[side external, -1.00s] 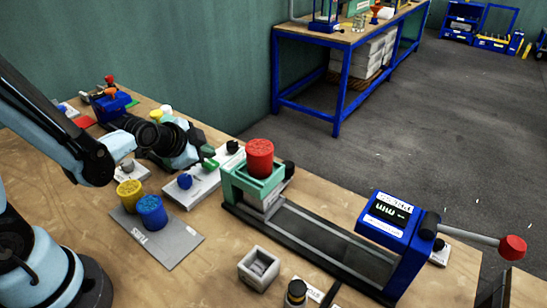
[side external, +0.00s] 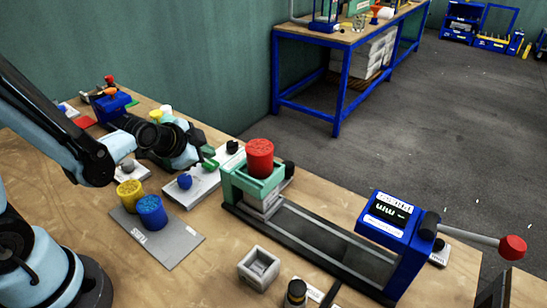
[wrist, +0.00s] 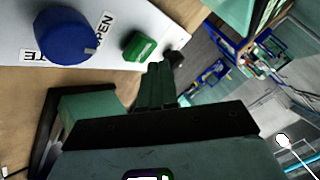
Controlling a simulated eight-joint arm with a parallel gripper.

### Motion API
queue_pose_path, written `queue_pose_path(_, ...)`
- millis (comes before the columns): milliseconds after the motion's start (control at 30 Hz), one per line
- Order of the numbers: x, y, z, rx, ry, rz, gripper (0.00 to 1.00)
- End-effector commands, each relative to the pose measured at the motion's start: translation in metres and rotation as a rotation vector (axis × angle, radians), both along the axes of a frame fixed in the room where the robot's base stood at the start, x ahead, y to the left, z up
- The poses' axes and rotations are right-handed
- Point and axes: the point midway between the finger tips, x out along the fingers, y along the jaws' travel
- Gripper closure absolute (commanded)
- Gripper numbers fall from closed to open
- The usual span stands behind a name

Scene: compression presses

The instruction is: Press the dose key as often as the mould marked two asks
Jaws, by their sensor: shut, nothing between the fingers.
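My gripper (side external: 207,153) is shut and empty, its dark green fingers close together just above a white panel (side external: 200,188). The panel carries a blue knob (side external: 184,181) and a small green key (side external: 209,164). In the wrist view my gripper (wrist: 158,66) points beside the green key (wrist: 140,47); I cannot tell whether they touch. The blue knob (wrist: 65,35) lies left of it, with a label ending in "PEN" between. A red cylinder (side external: 260,157) stands in a green holder (side external: 245,184) on the press rail. No mould marked two can be read.
A blue press head (side external: 393,222) with a small display and a red-knobbed lever (side external: 511,247) stands at the right. Yellow (side external: 130,193) and blue (side external: 151,212) cylinders stand on a grey plate (side external: 185,247). A grey square cup (side external: 258,268) sits in front of the rail.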

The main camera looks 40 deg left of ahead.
Motion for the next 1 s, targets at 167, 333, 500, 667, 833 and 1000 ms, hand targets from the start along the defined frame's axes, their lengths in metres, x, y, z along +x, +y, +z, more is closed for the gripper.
queue_pose_path(167, 0.0003, 0.0000, -0.0056, 0.000, 0.000, 0.000, 1.00)
queue_pose_path(333, -0.0001, 0.0000, -0.0078, 0.000, 0.000, 0.000, 1.00)
queue_pose_path(500, -0.0001, 0.0001, -0.0077, 0.000, 0.000, 0.000, 1.00)
queue_pose_path(667, 0.0000, 0.0000, -0.0076, 0.000, 0.000, 0.000, 1.00)
queue_pose_path(833, 0.0002, 0.0000, -0.0053, 0.000, 0.000, 0.000, 1.00)
queue_pose_path(1000, -0.0001, 0.0000, 0.0005, 0.000, 0.000, 0.000, 1.00)
